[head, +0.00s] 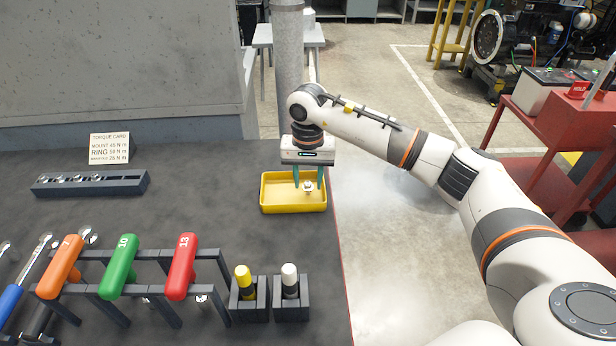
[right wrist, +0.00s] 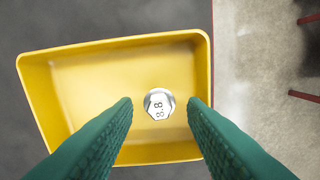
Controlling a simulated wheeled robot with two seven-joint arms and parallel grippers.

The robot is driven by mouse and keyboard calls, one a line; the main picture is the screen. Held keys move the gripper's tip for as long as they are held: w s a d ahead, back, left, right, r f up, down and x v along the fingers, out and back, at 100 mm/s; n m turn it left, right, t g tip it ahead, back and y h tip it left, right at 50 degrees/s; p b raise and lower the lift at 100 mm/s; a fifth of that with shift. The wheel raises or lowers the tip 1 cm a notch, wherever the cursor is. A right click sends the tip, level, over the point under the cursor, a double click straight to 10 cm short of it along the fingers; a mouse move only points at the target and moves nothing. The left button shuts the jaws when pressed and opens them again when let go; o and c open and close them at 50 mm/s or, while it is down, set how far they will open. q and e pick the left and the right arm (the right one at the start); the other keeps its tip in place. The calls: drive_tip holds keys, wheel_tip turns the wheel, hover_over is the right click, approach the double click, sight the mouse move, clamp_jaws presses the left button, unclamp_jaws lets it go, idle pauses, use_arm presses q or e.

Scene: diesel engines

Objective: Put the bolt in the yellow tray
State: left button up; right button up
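The yellow tray (head: 292,208) sits on the dark bench top near its right edge; in the right wrist view its floor and rim (right wrist: 90,100) fill the middle. The silver bolt (head: 308,187) shows within the tray's outline, its hex head (right wrist: 159,104) marked 8.8 facing up. My right gripper (head: 308,184) points down over the tray. Its green fingers are open, one on each side of the bolt, with a visible gap on both sides. I cannot tell whether the bolt rests fully on the tray floor. My left gripper is not in view.
A dark rail (head: 90,183) with several bolts and a torque card (head: 109,148) are at the left. A rack of orange, green and red handled tools (head: 120,265) and two markers in holders (head: 270,290) stand in front. A red cart (head: 560,130) is at right.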

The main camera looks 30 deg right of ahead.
sight(308, 184)
drive_tip(key=shift+r, duration=0.15)
wheel_tip(308, 184, up, 12)
drive_tip(key=b, duration=0.1)
idle(0.5)
idle(0.4)
